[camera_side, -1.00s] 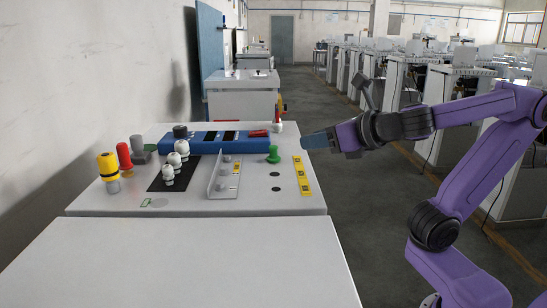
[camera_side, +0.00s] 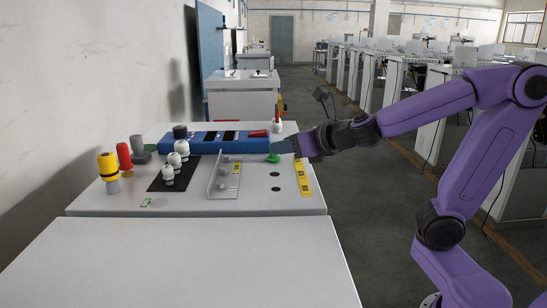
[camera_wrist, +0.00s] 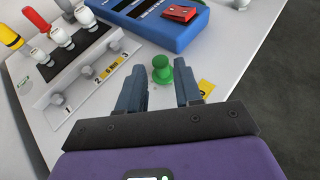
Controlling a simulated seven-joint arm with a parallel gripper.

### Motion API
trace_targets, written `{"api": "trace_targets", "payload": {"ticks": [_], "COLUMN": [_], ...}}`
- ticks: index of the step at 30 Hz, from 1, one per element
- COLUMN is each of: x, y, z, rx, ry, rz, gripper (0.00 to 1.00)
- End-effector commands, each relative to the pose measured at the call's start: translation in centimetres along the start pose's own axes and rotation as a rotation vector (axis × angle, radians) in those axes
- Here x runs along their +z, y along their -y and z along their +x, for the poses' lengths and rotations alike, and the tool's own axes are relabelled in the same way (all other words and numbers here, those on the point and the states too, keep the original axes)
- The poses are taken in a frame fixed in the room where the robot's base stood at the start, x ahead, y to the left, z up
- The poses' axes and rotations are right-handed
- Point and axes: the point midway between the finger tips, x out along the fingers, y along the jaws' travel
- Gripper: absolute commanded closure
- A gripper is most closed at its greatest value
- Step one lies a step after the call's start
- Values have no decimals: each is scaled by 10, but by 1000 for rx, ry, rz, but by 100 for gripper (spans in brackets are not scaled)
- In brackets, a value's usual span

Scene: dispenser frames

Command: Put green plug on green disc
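The green plug (camera_side: 272,157) stands on the right part of the white tabletop, in front of the blue box. In the wrist view the green plug (camera_wrist: 161,70) shows between the two finger tips of my gripper (camera_wrist: 160,68). The fingers are apart, with a gap on each side of the plug; I cannot tell how far they reach down around it. In the side view my gripper (camera_side: 284,147) is just right of the plug. I cannot make out a separate green disc.
A blue box (camera_side: 205,145) with a red piece (camera_wrist: 180,13) lies behind. A grey bracket (camera_side: 216,184) with numbered knobs, a black mat (camera_side: 160,187) with white plugs, and yellow (camera_side: 108,165) and red (camera_side: 124,155) plugs stand left. A yellow label strip (camera_side: 303,182) lies right.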

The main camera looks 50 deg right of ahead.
Motion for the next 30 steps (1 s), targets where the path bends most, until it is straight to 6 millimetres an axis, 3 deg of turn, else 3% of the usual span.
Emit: {"api": "trace_targets", "payload": {"ticks": [13, 25, 28, 30], "x": [-4, -4, -4, -4], "y": [0, 0, 0, 0], "z": [42, 48, 48, 48], "rx": [-2, 0, 0, 0], "ry": [-2, -1, -1, -1], "rz": [-1, 0, 0, 0], "gripper": [66, 66, 98, 100]}}
